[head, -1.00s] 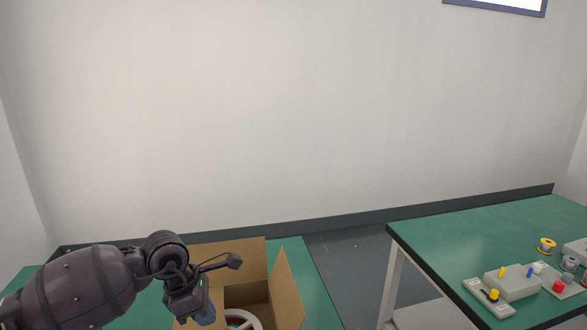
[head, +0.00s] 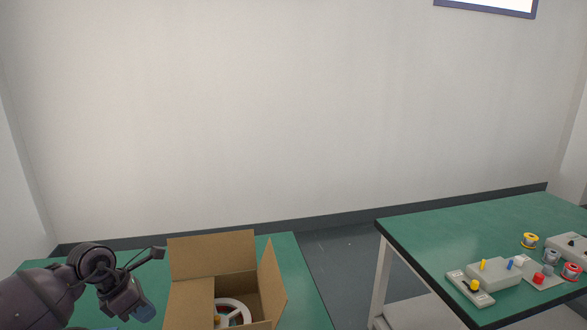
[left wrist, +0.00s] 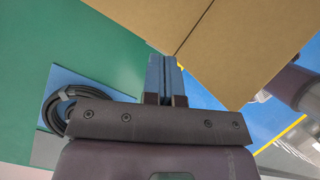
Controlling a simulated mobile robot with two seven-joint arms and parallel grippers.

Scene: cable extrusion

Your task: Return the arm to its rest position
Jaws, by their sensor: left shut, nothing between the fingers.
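My left arm comes in from the left in the head view. Its gripper (head: 146,313) is left of the open cardboard box (head: 212,252), over the green table (head: 302,285). In the left wrist view the two blue fingers (left wrist: 164,66) are together with nothing between them. Brown cardboard (left wrist: 235,40) is close by on the upper right of that view. A white spool (head: 236,307) and some coloured items show inside the box. My right gripper is not in view.
A black cable coil (left wrist: 60,108) lies on a blue patch in the left wrist view. On the right, a second green table (head: 450,236) holds a grey switch device (head: 495,272) and several small spools (head: 530,240). Floor (head: 345,255) separates the tables.

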